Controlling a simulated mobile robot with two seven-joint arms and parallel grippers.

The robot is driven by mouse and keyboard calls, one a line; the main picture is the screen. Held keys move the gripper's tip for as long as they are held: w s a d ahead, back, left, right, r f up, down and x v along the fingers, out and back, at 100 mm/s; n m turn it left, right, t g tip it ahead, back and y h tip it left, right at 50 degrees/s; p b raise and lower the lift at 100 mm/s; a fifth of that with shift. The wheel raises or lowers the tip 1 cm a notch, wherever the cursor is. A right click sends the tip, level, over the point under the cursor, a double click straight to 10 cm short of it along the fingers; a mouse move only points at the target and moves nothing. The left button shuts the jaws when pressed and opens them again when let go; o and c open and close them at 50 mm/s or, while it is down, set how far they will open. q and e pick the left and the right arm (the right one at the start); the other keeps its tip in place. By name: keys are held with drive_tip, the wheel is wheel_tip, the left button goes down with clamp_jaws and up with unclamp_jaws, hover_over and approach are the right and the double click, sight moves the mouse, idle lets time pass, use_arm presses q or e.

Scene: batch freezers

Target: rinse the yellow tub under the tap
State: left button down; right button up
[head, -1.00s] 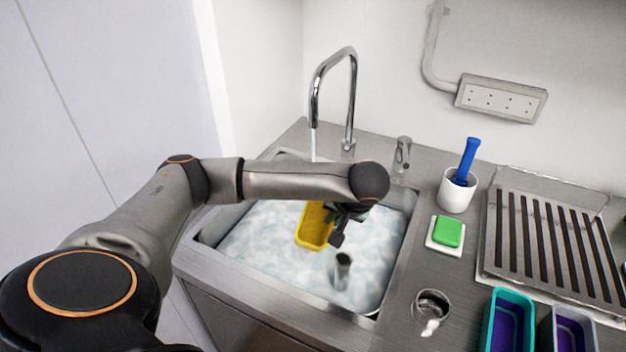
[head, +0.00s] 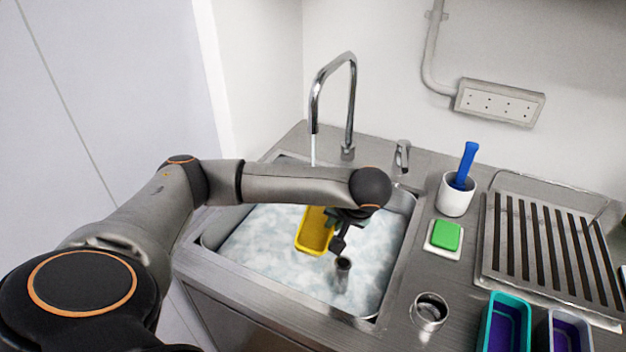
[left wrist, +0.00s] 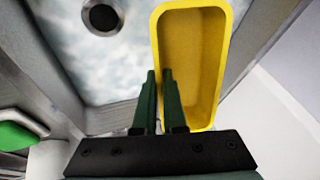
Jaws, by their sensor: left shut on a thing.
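The yellow tub (head: 314,238) is over the sink basin, below my forearm in the head view. My left gripper (head: 338,222) is shut on one of its long side walls. In the left wrist view, the fingers (left wrist: 160,95) straddle that wall and the yellow tub (left wrist: 195,60) looks empty inside. The tap (head: 351,100) is a tall curved spout, and a thin stream (head: 313,150) falls from it. My forearm hides where the stream lands, so I cannot tell whether it hits the tub. My right gripper is not in view.
To the right are a tap lever (head: 402,157), a white cup (head: 455,198) with a blue-handled tool, a green sponge (head: 446,235), a metal ring (head: 430,310), a drying rack (head: 545,250) and two tubs (head: 505,322).

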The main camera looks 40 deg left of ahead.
use_arm(q)
drive_tip(key=shift+s+d+r+p, duration=0.7)
drive_tip(key=shift+s+d+r, duration=0.05)
drive_tip(key=shift+r, duration=0.25)
drive_tip(key=shift+s+d+r+p, duration=0.3)
drive_tip(key=shift+s+d+r, duration=0.1)
drive_tip(key=shift+s+d, duration=0.15)
